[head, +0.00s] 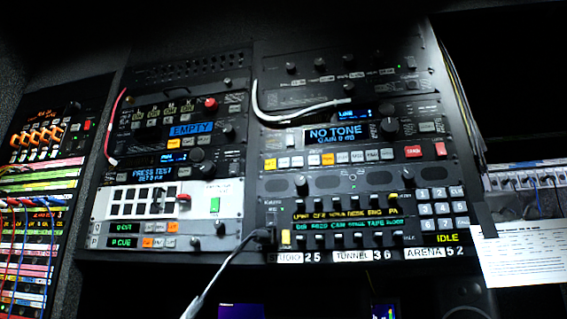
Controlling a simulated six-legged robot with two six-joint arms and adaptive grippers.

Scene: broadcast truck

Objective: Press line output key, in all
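The line output key cannot be picked out, as the small key labels are too blurred to read. A tone unit (337,133) in the right rack column reads "NO TONE GAIN 0 dB". Under it runs a row of small keys (313,159), mostly white, with a yellow one at the left end and other coloured ones towards the right. Red keys (414,152) sit further right. A small blue display (357,113) above seems to read "LINE". Neither of my grippers is in view, and nothing covers these keys.
A cable (230,262) hangs from the lower panel and runs down to the left. A white cable (300,110) loops in front of the upper right rack. A patch bay with coloured strips (42,185) stands at left. A paper sheet (522,252) hangs at right.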

